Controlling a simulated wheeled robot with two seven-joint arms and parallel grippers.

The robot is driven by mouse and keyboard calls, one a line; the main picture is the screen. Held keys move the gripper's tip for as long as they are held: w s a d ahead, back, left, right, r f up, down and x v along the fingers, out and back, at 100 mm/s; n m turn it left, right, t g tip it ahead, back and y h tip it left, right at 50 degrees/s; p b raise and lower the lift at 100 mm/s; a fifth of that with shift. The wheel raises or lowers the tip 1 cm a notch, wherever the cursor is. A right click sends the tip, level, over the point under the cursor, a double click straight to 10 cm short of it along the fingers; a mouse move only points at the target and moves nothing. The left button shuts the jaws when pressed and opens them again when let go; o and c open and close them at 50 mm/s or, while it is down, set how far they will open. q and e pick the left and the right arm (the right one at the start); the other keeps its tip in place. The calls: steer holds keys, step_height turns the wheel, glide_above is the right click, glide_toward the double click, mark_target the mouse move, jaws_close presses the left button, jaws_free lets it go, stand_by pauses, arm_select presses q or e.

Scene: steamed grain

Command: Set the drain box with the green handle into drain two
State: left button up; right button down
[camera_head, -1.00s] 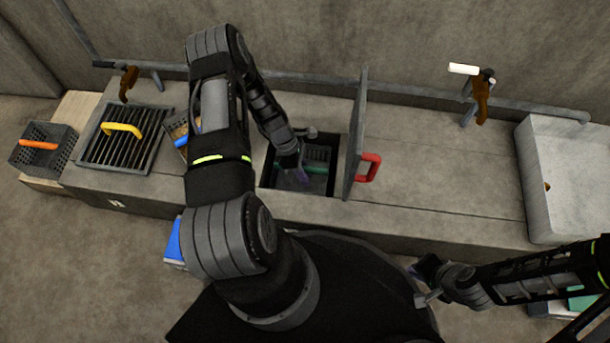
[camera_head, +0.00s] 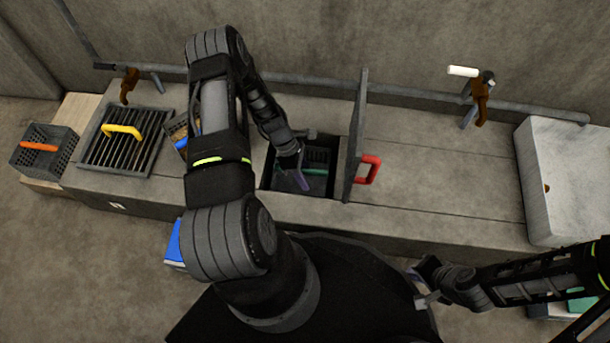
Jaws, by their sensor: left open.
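The drain opening (camera_head: 325,192) in the counter is uncovered. The drain box with the green handle (camera_head: 314,171) sits down inside it; only part of the box shows, and I cannot tell how fully it is seated. My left gripper (camera_head: 298,178) reaches down into the opening beside the green handle. It is open, and the box is not held between its fingers. The lid with the red handle (camera_head: 367,170) stands upright at the right edge of the opening. My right gripper (camera_head: 420,286) is low at the right, away from the counter; its fingers are too small to judge.
A grate with a yellow handle (camera_head: 122,131) covers the drain at left. A basket with an orange handle (camera_head: 39,147) stands at far left. Another basket (camera_head: 178,130) is partly behind my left arm. Taps line the wall; a pale sink (camera_head: 565,175) is at right.

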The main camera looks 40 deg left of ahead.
arm_select(q)
steer(key=p+v, duration=0.4)
steer(key=v, duration=0.7)
steer(key=shift+a+r, duration=0.2)
steer(key=shift+r, duration=0.15)
